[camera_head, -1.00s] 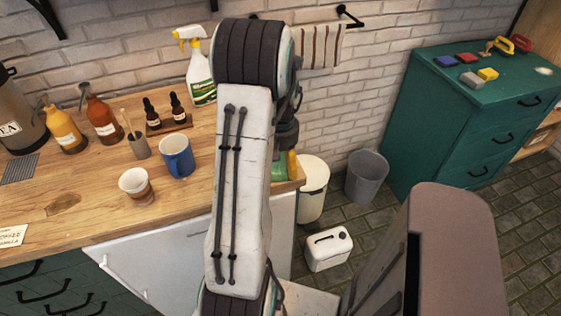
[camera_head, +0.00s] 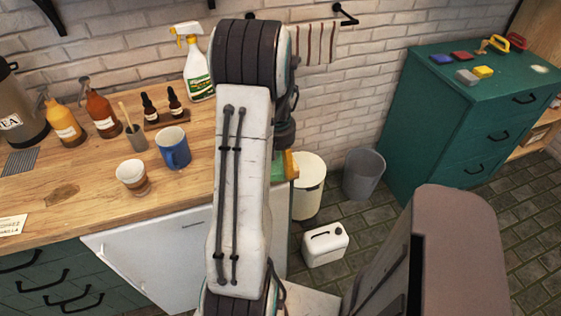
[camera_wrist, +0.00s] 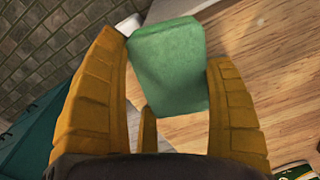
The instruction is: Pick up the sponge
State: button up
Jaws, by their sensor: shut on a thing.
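The sponge (camera_wrist: 167,62) is a green block between the two yellow fingers of my gripper (camera_wrist: 165,60) in the wrist view. The left finger presses its left edge and the right finger its lower right side, so the gripper is shut on it. The sponge sits tilted between the fingers. In the head view my arm hides most of the gripper. Only a yellow finger (camera_head: 291,164) and a bit of green show beside the arm at the counter's right end. I cannot tell whether the sponge still touches the counter.
On the wooden counter (camera_head: 65,197) stand a blue mug (camera_head: 174,153), a paper cup (camera_head: 131,178), a spray bottle (camera_head: 197,72) and several other bottles. A green cabinet (camera_head: 440,125) is at right.

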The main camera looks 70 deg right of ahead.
jog(key=shift+s+a, duration=0.25)
jog(key=o, duration=1.1)
notch_tip(320, 180, up, 12)
dwell(0.5)
